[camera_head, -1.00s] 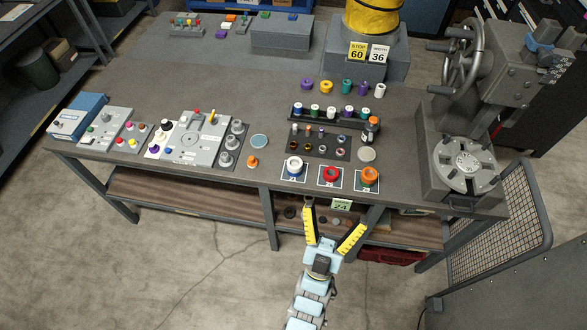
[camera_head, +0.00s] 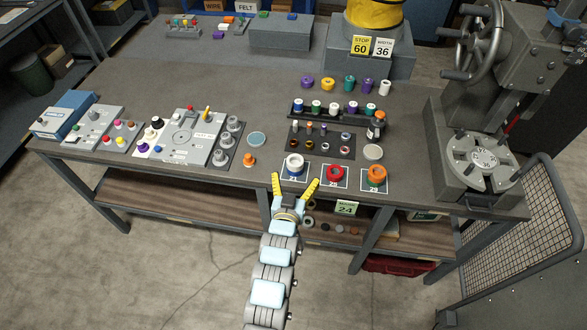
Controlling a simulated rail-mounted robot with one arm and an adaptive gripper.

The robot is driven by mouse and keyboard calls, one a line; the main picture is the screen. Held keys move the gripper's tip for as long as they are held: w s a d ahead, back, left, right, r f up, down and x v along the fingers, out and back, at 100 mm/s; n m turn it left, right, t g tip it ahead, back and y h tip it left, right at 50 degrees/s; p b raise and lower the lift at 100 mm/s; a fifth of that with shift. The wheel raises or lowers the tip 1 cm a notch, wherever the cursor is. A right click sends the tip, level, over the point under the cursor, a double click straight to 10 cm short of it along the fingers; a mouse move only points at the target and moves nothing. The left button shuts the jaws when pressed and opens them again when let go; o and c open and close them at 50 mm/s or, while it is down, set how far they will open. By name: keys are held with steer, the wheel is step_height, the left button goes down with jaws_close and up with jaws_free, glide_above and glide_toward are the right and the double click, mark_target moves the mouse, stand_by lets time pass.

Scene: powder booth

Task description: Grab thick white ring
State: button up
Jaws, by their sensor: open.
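A thick white ring (camera_head: 294,161) sits on the leftmost of three marked squares near the table's front edge, with blue showing under it. Beside it are a red ring (camera_head: 335,173) and an orange ring (camera_head: 376,172) with green beneath. Another small white ring-like piece (camera_head: 386,87) stands at the back right. My gripper (camera_head: 295,183) is open and empty, its yellow fingers spread. In the picture its fingertips lie just below the white ring, one to each side. Its height relative to the table is hard to tell.
A black rack (camera_head: 338,116) holding several coloured rings stands behind the squares, with a dark tray (camera_head: 322,144) of small parts before it. A small orange piece (camera_head: 249,160) stands left. A grey press (camera_head: 480,160) stands at the right.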

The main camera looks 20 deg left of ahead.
mark_target(294, 167)
step_height(294, 167, down, 6)
steer(key=s+a+g+b, duration=0.1)
steer(key=a+g+b, duration=0.1)
steer(key=a+g, duration=0.1)
steer(key=shift+d+p+x, duration=0.2)
steer(key=shift+x, duration=2.8)
steer(key=shift+d+p+x, duration=0.2)
steer(key=shift+x, duration=2.8)
steer(key=shift+w+f, duration=0.15)
steer(key=shift+w+f, duration=0.15)
steer(key=shift+w, duration=0.05)
steer(key=shift+w+a, duration=0.2)
steer(key=shift+w, duration=0.45)
steer(key=shift+x, duration=1.65)
steer(key=c, duration=1.4)
steer(key=shift+o, duration=0.2)
